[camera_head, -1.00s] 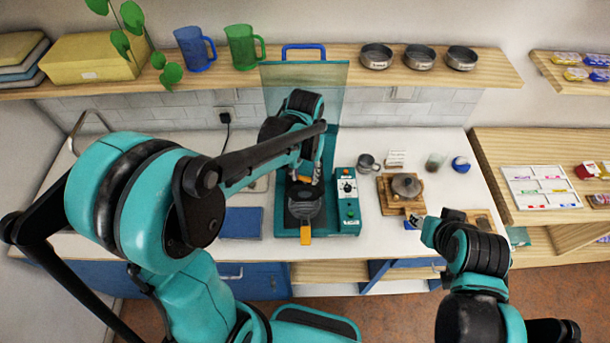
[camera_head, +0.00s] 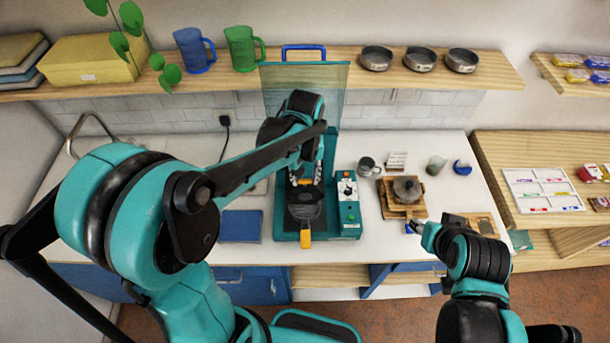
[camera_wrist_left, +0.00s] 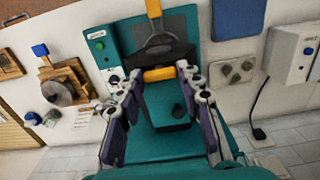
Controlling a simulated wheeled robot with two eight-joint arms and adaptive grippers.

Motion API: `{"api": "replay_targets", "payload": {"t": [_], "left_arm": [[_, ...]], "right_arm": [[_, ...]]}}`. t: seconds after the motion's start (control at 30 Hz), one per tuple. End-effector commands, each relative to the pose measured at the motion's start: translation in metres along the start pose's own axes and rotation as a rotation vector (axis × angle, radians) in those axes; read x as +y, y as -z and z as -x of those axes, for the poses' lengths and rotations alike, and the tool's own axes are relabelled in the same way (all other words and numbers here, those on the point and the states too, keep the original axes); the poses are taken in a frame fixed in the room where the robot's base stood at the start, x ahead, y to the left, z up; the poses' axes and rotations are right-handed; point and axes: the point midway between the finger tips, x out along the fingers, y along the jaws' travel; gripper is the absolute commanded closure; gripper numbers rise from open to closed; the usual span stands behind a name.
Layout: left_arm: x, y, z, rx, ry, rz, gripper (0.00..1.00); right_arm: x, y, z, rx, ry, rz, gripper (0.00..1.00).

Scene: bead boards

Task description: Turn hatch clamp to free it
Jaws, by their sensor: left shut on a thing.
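A teal bead press (camera_head: 283,225) stands on the white counter, with a black round plate (camera_head: 304,207) and an orange handle (camera_head: 305,239) at its front. In the left wrist view a yellow bar (camera_wrist_left: 160,74), which looks like the hatch clamp, lies across the teal machine below the black round part. My left gripper (camera_head: 304,180) is over the machine, and its fingertips in the wrist view (camera_wrist_left: 160,77) are shut on the ends of this bar.
A control panel (camera_head: 347,188) with a knob and green button is on the machine's right. A translucent teal panel (camera_head: 300,95) rises behind.

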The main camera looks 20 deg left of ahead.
Motion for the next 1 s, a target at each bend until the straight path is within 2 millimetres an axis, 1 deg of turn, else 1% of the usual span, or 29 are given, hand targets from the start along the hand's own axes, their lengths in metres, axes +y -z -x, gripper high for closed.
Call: {"api": "replay_targets", "payload": {"t": [0.1, 0.13, 0.2, 0.5, 0.57, 0.63, 0.77, 1.0], "left_arm": [[0.0, 0.0, 0.0, 0.0, 0.0, 0.001, 0.93], [0.0, 0.0, 0.0, 0.0, 0.0, 0.001, 0.59], [0.0, 0.0, 0.0, 0.0, 0.0, 0.001, 0.43], [0.0, 0.0, 0.001, 0.0, 0.0, 0.0, 0.43], [0.0, 0.0, 0.004, 0.0, 0.0, 0.0, 0.43], [0.0, 0.0, 0.011, 0.0, 0.0, 0.0, 0.43], [0.0, -0.001, 0.035, 0.0, 0.0, 0.0, 0.43], [0.0, 0.0, 0.087, 0.0, 0.0, 0.0, 0.43]], "right_arm": [[0.0, 0.0, 0.0, 0.0, 0.0, 0.0, 0.6], [0.0, 0.0, 0.0, 0.0, 0.0, 0.0, 0.6], [0.0, 0.0, 0.0, 0.0, 0.0, 0.0, 0.6], [0.0, 0.0, 0.0, 0.0, 0.0, 0.0, 0.6], [0.0, 0.0, 0.0, 0.0, 0.0, 0.0, 0.6], [0.0, 0.0, 0.0, 0.0, 0.0, 0.0, 0.6], [0.0, 0.0, 0.0, 0.0, 0.0, 0.0, 0.6], [0.0, 0.0, 0.0, 0.0, 0.0, 0.0, 0.6]]}}
